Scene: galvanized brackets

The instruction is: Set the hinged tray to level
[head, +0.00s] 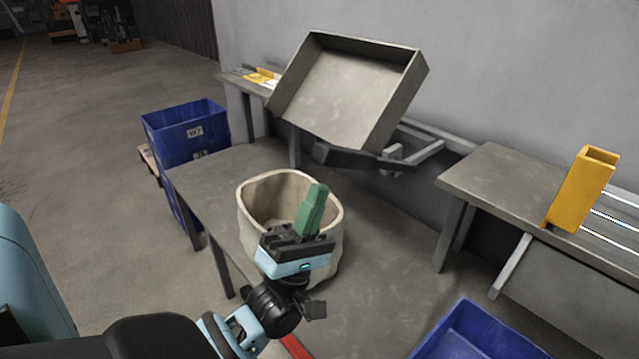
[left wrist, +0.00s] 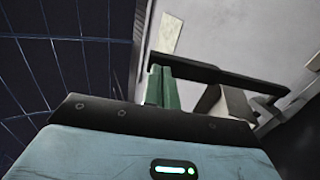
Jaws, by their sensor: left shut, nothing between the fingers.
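The hinged tray (head: 345,95) is a grey, shallow, square tray on a wall-side bracket. It is steeply tilted, its open face turned toward me and its lower edge near a black bar (head: 345,157). My left gripper (head: 317,192) has green fingers, shut and empty. In the head view it shows in front of the beige bin, below the tray. In the left wrist view the green fingers (left wrist: 162,75) point up close to a dark bar (left wrist: 225,76); I cannot tell if they touch it. My right gripper is not in view.
A beige round bin (head: 250,215) stands on a grey table (head: 210,175). A blue crate (head: 185,130) stands at the left and another blue crate (head: 475,335) at the lower right. A yellow holder (head: 580,190) sits on the right bench (head: 485,175).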

